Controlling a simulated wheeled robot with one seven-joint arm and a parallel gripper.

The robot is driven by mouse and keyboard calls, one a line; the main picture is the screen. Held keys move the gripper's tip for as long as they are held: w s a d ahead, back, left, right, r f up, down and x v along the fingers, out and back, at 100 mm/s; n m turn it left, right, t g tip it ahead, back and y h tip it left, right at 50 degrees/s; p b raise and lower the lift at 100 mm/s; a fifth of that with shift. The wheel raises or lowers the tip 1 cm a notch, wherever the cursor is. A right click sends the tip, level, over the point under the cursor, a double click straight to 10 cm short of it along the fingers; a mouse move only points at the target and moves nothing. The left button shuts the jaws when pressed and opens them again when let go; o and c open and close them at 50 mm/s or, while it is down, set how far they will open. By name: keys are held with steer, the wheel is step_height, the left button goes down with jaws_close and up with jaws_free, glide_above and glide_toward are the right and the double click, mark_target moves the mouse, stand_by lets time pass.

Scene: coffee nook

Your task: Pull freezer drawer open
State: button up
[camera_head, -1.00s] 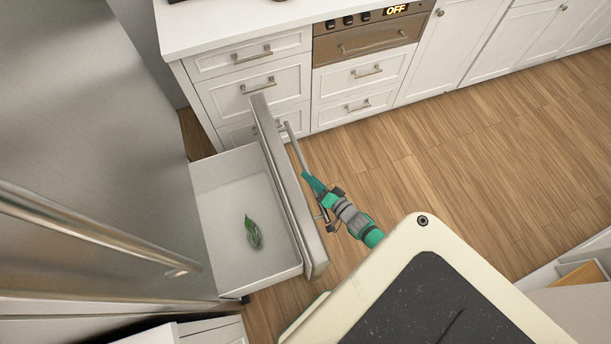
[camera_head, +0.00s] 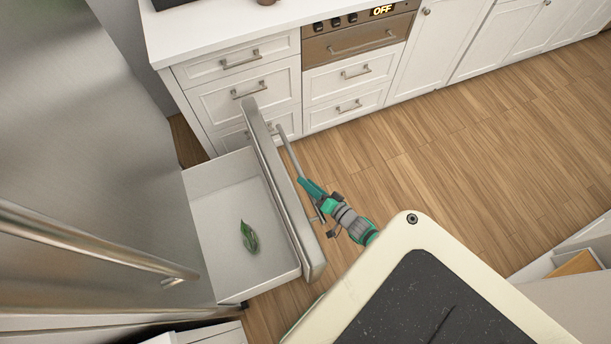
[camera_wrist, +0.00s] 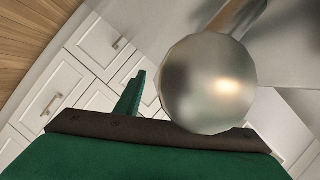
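The freezer drawer (camera_head: 237,190) stands well out from the steel fridge, its white inside in plain view. A green leafy item (camera_head: 249,237) lies in it. Its steel front (camera_head: 285,205) faces right and carries a long bar handle (camera_head: 290,152). My green and grey gripper (camera_head: 307,187) is at the handle, on the outer side of the front. In the wrist view, the rounded metal end of the handle (camera_wrist: 208,85) is large and close, beside one green finger (camera_wrist: 130,95). The other finger is hidden, so its grip on the bar does not show.
White cabinets with drawers (camera_head: 240,90) and an oven (camera_head: 358,38) stand at the back; the freezer drawer's far end is close to them. The steel fridge door (camera_head: 80,120) and its bar handle (camera_head: 100,245) are at left. Wooden floor (camera_head: 450,150) is clear at right.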

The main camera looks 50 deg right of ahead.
steer(key=v, duration=0.9)
steer(key=shift+w, duration=0.1)
stand_by(0.3)
